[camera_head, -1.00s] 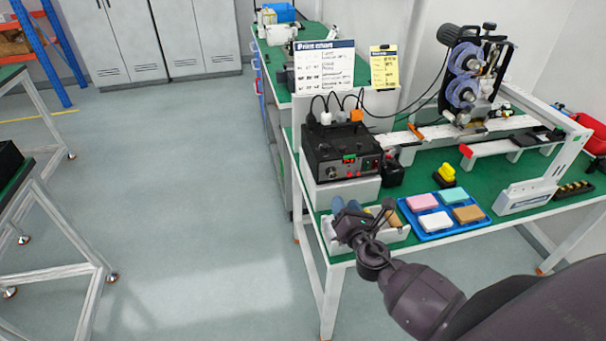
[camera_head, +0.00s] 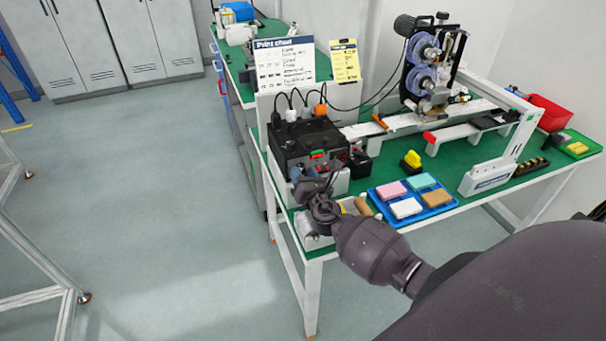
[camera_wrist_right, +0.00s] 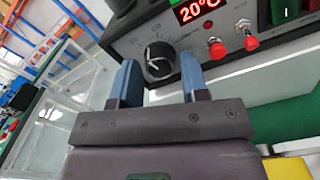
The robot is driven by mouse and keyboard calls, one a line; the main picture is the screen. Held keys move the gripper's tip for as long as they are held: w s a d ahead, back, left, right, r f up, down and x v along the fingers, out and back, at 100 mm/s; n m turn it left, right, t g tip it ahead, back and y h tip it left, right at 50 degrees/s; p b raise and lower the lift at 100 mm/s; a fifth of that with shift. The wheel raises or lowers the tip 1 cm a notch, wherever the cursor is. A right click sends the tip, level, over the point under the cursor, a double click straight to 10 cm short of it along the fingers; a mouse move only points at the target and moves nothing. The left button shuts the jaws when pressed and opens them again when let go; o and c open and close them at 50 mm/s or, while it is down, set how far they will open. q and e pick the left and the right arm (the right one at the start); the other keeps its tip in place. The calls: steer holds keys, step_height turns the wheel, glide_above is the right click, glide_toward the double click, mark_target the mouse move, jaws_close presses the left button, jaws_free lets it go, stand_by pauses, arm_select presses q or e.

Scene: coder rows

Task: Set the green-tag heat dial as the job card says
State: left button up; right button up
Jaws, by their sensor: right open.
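The black control box (camera_head: 308,148) stands on a white block on the green-topped bench. A red display (camera_wrist_right: 196,10) above reads 20°C. My right gripper (camera_wrist_right: 158,80) is open, its two blue fingers either side of the dial's line and apart from it as far as I can tell. In the head view my right gripper (camera_head: 312,178) is before the box front. The job card (camera_head: 344,62) is yellow; its text is too small to read.
A white print chart (camera_head: 284,66) stands behind the box. A blue tray (camera_head: 436,203) with coloured blocks and a yellow-topped stamp-like item (camera_head: 412,159) lie to the right.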

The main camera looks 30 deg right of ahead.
steer(key=shift+w+d, duration=0.1)
steer(key=shift+w, duration=0.15)
steer(key=shift+c, duration=0.4)
